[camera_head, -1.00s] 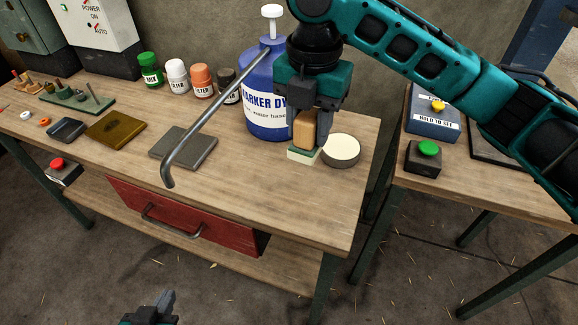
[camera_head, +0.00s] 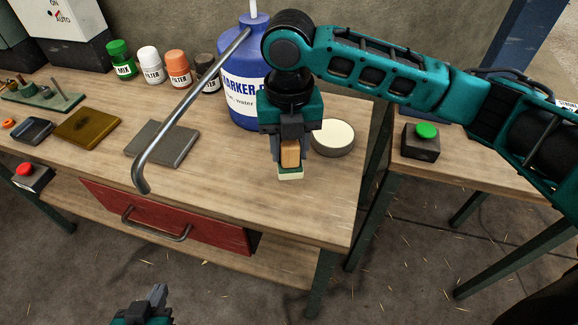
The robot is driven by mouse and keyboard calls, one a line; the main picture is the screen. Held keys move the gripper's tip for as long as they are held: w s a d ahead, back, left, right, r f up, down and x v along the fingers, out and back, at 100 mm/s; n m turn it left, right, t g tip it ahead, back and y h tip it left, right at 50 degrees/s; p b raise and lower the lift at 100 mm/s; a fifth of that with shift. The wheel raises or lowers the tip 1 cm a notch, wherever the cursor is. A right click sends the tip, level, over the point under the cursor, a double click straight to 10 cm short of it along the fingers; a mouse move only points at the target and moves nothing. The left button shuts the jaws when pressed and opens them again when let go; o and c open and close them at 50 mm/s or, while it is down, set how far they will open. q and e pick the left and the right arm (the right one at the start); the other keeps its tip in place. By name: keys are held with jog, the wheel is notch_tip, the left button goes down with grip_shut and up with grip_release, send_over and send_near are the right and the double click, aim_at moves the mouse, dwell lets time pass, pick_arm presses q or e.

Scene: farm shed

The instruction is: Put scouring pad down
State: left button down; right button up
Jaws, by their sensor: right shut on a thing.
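The scouring pad is a small block with a tan top, a thin green layer and a pale base (camera_head: 290,172). My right gripper (camera_head: 290,150) is shut on its tan part and points down over the right half of the wooden workbench (camera_head: 245,205). I cannot tell whether the pale base touches the bench top or hangs just above it. My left gripper (camera_head: 156,296) is at the bottom of the view, low in front of the bench and away from everything; its fingers are seen from above and their gap is unclear.
A blue jug (camera_head: 240,95) with a bent grey spout stands behind the gripper. A round pale-topped tin (camera_head: 333,137) is close to its right. A grey slab (camera_head: 162,144), a brown slab (camera_head: 87,127) and filter bottles (camera_head: 151,65) are left. The bench front is bare.

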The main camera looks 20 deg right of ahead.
aim_at(289, 166)
notch_tip(289, 166, down, 5)
jog(key=shift+r+b, duration=0.1)
jog(key=shift+b, duration=0.25)
jog(key=shift+f, duration=0.35)
jog(key=shift+f, duration=0.1)
jog(key=o, duration=1)
notch_tip(289, 166, up, 12)
jog(key=shift+w+r+p, duration=0.1)
jog(key=shift+r+p, duration=0.05)
jog(key=shift+p, duration=0.75)
